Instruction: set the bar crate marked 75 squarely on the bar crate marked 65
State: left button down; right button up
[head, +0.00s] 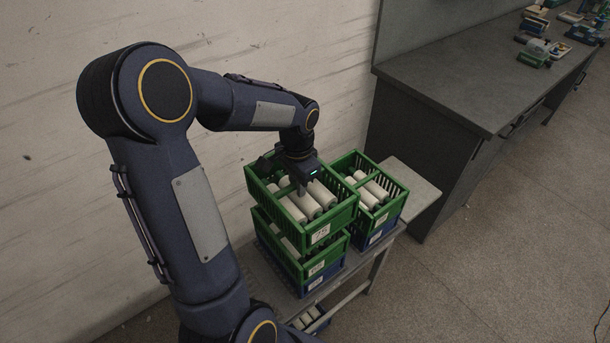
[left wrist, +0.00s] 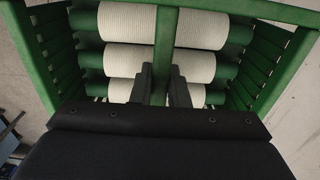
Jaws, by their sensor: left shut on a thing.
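The green bar crate marked 75 (head: 319,234) holds several white cones. My left gripper (head: 301,187) is shut on its middle bar from above; in the left wrist view the two fingers (left wrist: 162,88) straddle the green bar (left wrist: 164,45), with white cones on both sides. Crate 75 is over another green crate (head: 316,268), a little out of line with it, and cones show inside through the gap. That lower crate's label is too small to read surely; it stands on a blue crate (head: 318,283). Whether crate 75 touches it, I cannot tell. My right gripper is not in view.
Close on the right, a green crate of cones (head: 382,215) stands on a blue crate (head: 377,242). The stacks stand on a low grey table (head: 372,266) near the wall. A dark workbench (head: 450,85) is beyond. More cones (head: 306,320) lie below the table.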

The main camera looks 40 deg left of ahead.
aim_at(298, 199)
pick_arm(q)
jog(key=shift+s+f+b, duration=0.1)
jog(key=shift+f+b, duration=0.3)
jog(key=shift+f, duration=0.15)
jog(key=shift+f+b, duration=1.75)
jog(key=shift+f, duration=0.45)
jog(key=shift+f+b, duration=0.45)
jog(key=shift+f, duration=0.1)
jog(key=c, duration=1.3)
grip_release()
